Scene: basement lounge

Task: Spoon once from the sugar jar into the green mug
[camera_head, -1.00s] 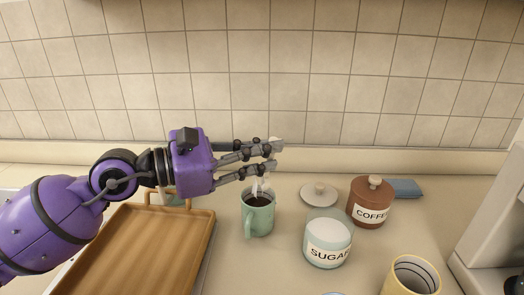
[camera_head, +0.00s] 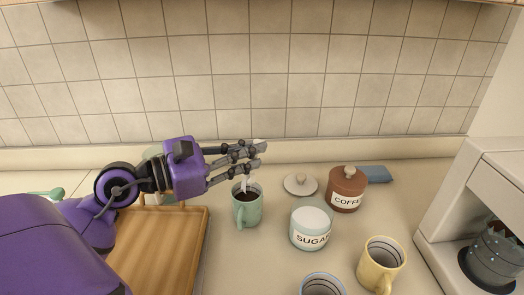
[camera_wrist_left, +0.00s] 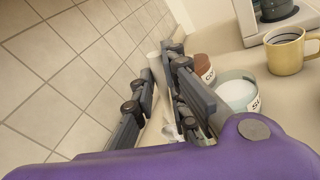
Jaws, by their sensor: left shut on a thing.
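The green mug (camera_head: 246,214), holding dark liquid, stands upright on the counter beside the tray. The sugar jar (camera_head: 310,238) stands open to its right, white sugar near its rim; it also shows in the wrist view (camera_wrist_left: 236,92). My left gripper (camera_head: 258,154) is above the mug, shut on a pale utensil, probably the spoon (camera_wrist_left: 174,131); the fingers hide most of it. A whitish streak shows between the fingers and the mug; I cannot tell whether it is steam, sugar or the spoon. My right gripper is not in view.
A loose lid (camera_head: 299,186) lies behind the sugar jar. The lidded coffee jar (camera_head: 346,190) stands behind it to the right. A yellow mug (camera_head: 380,268) and another mug (camera_head: 322,285) stand in front. A wooden tray (camera_head: 160,250) lies left, a coffee machine (camera_head: 480,215) right.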

